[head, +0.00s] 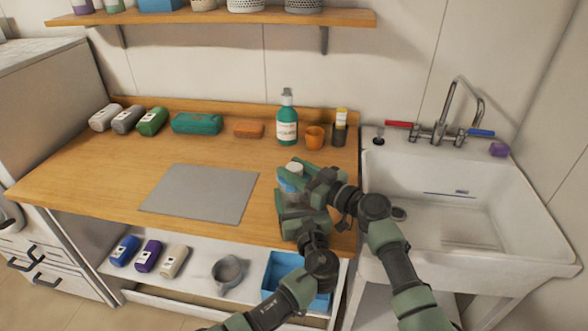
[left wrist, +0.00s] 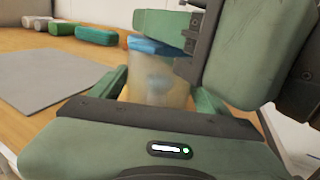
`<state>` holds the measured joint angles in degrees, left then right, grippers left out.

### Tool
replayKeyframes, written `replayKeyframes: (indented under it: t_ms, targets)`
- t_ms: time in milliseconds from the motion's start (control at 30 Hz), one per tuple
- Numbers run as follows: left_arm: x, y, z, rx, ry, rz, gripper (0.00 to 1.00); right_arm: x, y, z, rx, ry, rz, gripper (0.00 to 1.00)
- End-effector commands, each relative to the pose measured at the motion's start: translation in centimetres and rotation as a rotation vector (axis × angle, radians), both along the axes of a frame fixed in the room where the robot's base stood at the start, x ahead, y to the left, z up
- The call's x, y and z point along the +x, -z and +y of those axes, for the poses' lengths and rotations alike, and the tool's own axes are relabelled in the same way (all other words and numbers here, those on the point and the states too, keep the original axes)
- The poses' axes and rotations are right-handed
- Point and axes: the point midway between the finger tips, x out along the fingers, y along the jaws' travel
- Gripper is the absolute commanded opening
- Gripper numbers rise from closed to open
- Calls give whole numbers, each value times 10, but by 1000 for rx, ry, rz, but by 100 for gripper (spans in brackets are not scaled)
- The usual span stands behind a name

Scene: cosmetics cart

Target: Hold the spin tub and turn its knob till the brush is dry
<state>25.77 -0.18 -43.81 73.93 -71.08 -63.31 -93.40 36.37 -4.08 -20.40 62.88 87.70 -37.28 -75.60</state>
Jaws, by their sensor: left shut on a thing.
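The spin tub (left wrist: 155,85) is a clear, cloudy cup with a blue lid (left wrist: 150,45), upright at the right front of the counter. In the head view only a little of the tub (head: 286,187) shows behind my grippers. My left gripper (left wrist: 158,100) is shut around the tub's body, one finger on each side. My right gripper (head: 298,176) is over the lid, close beside the pale knob (head: 294,166). Whether its fingers grip the knob is hidden. A blurred grey-blue shape shows inside the tub; I cannot make out the brush clearly.
A grey mat (head: 200,193) lies left of the tub. Behind stand a green pump bottle (head: 287,122), an orange cup (head: 314,137) and a dark holder (head: 339,133). The sink (head: 455,205) is at the right.

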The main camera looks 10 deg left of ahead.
Motion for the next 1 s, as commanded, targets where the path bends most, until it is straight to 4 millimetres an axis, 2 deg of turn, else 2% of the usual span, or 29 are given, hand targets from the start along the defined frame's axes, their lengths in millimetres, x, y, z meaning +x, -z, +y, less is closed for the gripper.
replayKeyframes:
  t_ms: [167, 500, 700, 1000]
  targets:
    - [0, 1, 1, 0, -1, 2, 20, 1, 2, 0, -4, -44, 5, 0]
    - [0, 1, 0, 2, -1, 1, 20, 5, 3, -3, -6, -266, 7, 0]
    - [-1, 0, 0, 1, -2, -1, 20, 9, 4, -6, -12, -334, 4, 0]
    - [-1, 1, 0, -2, -4, -1, 20, 3, 3, -4, -3, -394, 3, 0]
